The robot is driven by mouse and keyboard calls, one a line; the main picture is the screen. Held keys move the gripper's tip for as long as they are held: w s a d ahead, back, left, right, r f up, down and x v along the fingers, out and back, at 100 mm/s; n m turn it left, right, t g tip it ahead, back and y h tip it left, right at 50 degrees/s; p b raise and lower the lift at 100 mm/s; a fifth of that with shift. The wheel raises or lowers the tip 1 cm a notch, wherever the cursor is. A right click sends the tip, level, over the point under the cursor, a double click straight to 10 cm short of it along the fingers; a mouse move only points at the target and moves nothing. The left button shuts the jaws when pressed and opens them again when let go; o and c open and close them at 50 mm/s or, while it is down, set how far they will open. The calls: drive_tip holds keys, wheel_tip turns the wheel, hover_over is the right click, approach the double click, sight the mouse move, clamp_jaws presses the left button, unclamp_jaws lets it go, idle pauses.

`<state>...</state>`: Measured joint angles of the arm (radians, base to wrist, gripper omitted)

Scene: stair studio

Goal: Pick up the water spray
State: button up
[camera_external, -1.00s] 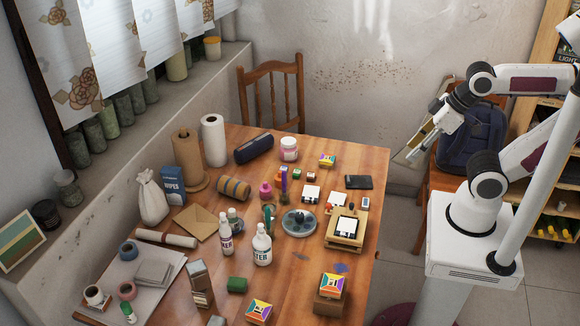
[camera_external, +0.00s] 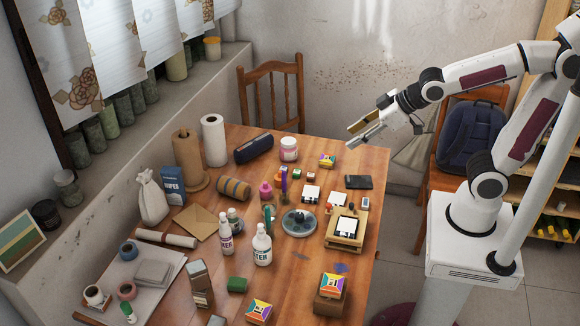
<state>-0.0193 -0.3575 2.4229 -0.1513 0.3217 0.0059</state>
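A white spray bottle with dark lettering ending in "TER" (camera_external: 262,246) stands upright near the middle of the table. A slimmer white bottle with a dark label (camera_external: 225,234) stands just left of it. My gripper (camera_external: 358,136) is above the table's far right edge, well up and to the right of both bottles. Its two fingers are apart with nothing between them.
The wooden table (camera_external: 350,265) is crowded. A stamp pad on a wooden stand (camera_external: 345,233), a round grey tray (camera_external: 299,223) and colourful boxes (camera_external: 333,287) lie right of the bottle. A green block (camera_external: 237,285) lies in front. Paper rolls (camera_external: 213,140) stand at the back left.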

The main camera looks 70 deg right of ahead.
drive_tip(key=w+a+f+n+t+y, duration=0.1)
drive_tip(key=w+a+f+n+t, duration=0.15)
drive_tip(key=w, duration=0.85)
drive_tip(key=n+t+y, duration=0.3)
drive_tip(key=n+y, duration=0.1)
drive_tip(key=y, duration=0.7)
hover_over(262, 246)
drive_tip(key=s+d, duration=0.1)
drive_tip(key=d, duration=0.3)
wheel_tip(262, 246, down, 15)
drive_tip(key=shift+s, duration=0.2)
drive_tip(key=shift+f+g, duration=0.1)
drive_tip(key=shift+g, duration=0.15)
drive_tip(key=shift+f, duration=1.1)
drive_tip(key=shift+f, duration=0.1)
